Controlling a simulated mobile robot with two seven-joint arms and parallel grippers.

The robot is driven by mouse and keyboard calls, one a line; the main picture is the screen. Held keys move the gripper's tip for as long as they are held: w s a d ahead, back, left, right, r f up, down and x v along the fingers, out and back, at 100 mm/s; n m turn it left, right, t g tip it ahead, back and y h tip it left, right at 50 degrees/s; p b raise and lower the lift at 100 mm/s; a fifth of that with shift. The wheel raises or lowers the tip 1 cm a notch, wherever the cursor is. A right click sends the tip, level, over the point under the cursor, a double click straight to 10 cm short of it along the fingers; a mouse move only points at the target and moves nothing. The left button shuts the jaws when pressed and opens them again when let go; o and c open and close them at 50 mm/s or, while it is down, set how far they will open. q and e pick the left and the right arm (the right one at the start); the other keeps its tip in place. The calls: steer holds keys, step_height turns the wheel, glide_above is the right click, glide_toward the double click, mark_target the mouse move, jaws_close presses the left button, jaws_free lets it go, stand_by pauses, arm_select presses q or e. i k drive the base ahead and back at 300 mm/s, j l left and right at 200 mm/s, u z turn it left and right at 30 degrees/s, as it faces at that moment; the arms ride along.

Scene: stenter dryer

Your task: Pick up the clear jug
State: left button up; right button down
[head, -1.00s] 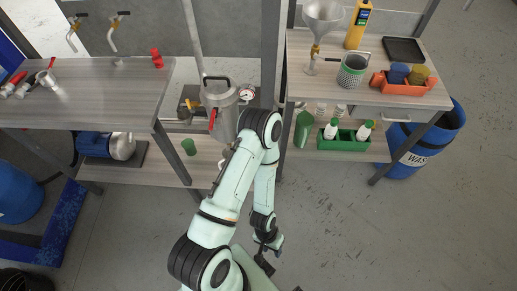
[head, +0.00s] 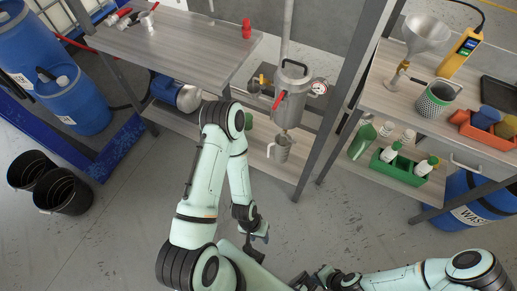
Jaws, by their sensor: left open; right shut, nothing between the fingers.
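A clear, greyish jug (head: 283,150) with a side handle stands under the steel vessel (head: 293,98) at the lower shelf between the two benches. Its inside is too small to make out. My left gripper (head: 260,235) hangs below the folded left arm, open and empty, apart from the jug and nearer to me. My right gripper (head: 306,282) is at the bottom edge, shut with nothing visible in it, and partly cut off.
A post of the right bench (head: 345,110) rises just right of the vessel. That bench holds a funnel (head: 425,35) and a perforated cup (head: 437,97); a green crate (head: 400,168) sits below. Black buckets (head: 63,190) stand at left. The floor before the shelf is clear.

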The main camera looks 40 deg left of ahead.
mark_target(282, 147)
steer(key=u, duration=0.9)
steer(key=i+l, duration=0.25)
steer(key=l, duration=0.2)
steer(key=i+l, duration=0.25)
steer(key=l, duration=0.15)
steer(key=i+l, duration=0.25)
steer(key=l, duration=0.2)
